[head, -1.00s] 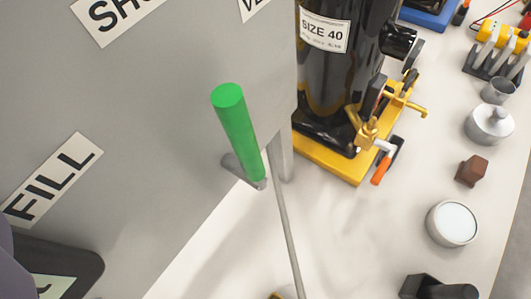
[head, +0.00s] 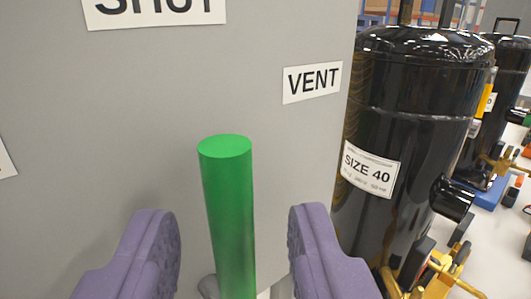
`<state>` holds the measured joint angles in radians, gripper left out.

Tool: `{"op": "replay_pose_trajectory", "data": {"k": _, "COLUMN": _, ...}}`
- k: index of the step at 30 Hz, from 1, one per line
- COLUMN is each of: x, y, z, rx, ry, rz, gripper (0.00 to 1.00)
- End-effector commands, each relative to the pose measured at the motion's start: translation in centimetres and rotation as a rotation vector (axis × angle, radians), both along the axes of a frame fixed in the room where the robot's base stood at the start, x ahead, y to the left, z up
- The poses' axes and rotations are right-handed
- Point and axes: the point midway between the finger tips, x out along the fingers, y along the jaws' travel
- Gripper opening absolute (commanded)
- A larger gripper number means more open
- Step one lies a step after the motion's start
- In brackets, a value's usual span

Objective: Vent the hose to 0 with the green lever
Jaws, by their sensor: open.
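The green lever (head: 229,215) stands in front of the grey panel (head: 200,90), its round top facing me and its lower end cut off by the picture's bottom edge. My gripper (head: 232,240) is open, one purple finger on each side of the lever, with a visible gap to it on both sides. The VENT label (head: 312,82) is on the panel up and to the right of the lever. The SHUT label (head: 155,10) is up and to the left, partly cut off. No hose or gauge shows.
A black compressor (head: 420,120) marked SIZE 40 stands close right of the panel's edge, with yellow fittings (head: 440,275) at its foot. Another black compressor (head: 480,130) stands behind it. The space around the lever is clear apart from the panel.

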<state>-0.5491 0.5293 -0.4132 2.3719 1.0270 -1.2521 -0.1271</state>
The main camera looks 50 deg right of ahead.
Motion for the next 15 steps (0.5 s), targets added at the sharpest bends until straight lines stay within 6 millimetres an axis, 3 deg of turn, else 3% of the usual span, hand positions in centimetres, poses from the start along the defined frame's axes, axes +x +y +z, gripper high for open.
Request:
{"op": "replay_pose_trajectory", "data": {"k": 6, "x": 2.1, "y": -2.1, "z": -0.1, "rx": 0.0, "ry": 0.0, "rz": 0.0, "gripper": 0.41}}
{"op": "replay_pose_trajectory", "data": {"k": 15, "x": 2.6, "y": -2.5, "z": 0.0, "rx": 0.002, "ry": 0.001, "rz": 0.002, "gripper": 0.41}}
